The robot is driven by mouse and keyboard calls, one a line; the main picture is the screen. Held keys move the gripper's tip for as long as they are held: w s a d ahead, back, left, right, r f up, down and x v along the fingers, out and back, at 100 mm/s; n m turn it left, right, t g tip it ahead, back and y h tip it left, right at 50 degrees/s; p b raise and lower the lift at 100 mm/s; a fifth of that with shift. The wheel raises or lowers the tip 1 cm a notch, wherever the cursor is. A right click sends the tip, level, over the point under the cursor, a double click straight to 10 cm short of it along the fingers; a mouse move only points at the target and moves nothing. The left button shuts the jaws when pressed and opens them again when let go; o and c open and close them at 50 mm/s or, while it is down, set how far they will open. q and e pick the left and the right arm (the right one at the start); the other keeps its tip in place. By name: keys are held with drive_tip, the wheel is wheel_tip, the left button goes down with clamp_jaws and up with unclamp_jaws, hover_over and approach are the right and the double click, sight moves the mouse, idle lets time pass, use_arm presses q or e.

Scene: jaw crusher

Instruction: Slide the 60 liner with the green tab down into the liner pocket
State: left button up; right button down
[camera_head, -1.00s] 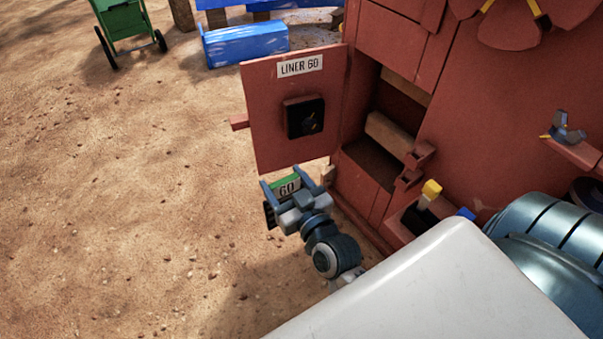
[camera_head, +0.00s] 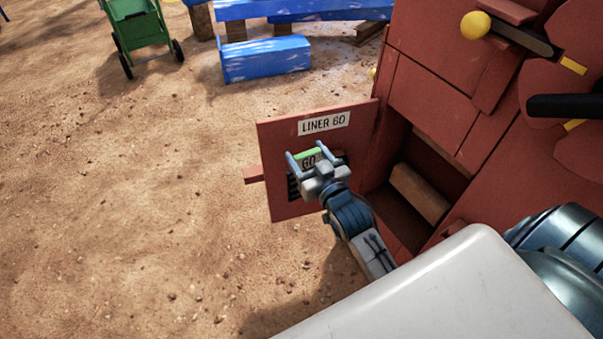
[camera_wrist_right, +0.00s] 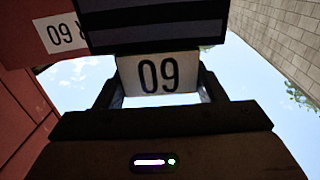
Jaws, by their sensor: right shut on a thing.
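My right gripper (camera_head: 306,154) is shut on the 60 liner, by its label plate with the green tab (camera_head: 308,153). The liner's dark ribbed body (camera_head: 292,187) hangs beyond the fingers, in front of the open red door marked LINER 60 (camera_head: 324,123). In the right wrist view the upside-down 60 plate (camera_wrist_right: 158,75) sits between the fingers, with the dark ribbed liner (camera_wrist_right: 150,22) above it. The open red compartment (camera_head: 420,190) is right of the door; I cannot tell whether it is the liner pocket. My left gripper is not in view.
A wooden block (camera_head: 420,194) lies inside the compartment. The red crusher body (camera_head: 440,85) fills the right side. A handle (camera_head: 252,175) sticks out left of the door. Sandy ground at left is clear; a blue block (camera_head: 266,60) and green cart (camera_head: 140,30) stand behind.

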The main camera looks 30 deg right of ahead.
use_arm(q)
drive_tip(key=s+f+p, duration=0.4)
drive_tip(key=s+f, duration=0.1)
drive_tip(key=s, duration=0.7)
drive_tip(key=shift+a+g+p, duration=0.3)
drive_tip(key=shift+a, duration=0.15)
use_arm(e)
drive_tip(key=w+d+r+m+h, duration=0.2)
drive_tip(key=w+d+r+h, duration=0.1)
drive_tip(key=w+d+r, duration=0.4)
drive_tip(key=d+r, duration=0.2)
drive_tip(key=d, duration=0.1)
drive_tip(key=shift+d+r, duration=0.25)
drive_tip(key=shift+r, duration=0.1)
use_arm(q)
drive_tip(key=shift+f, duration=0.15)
use_arm(e)
drive_tip(key=shift+s, duration=0.15)
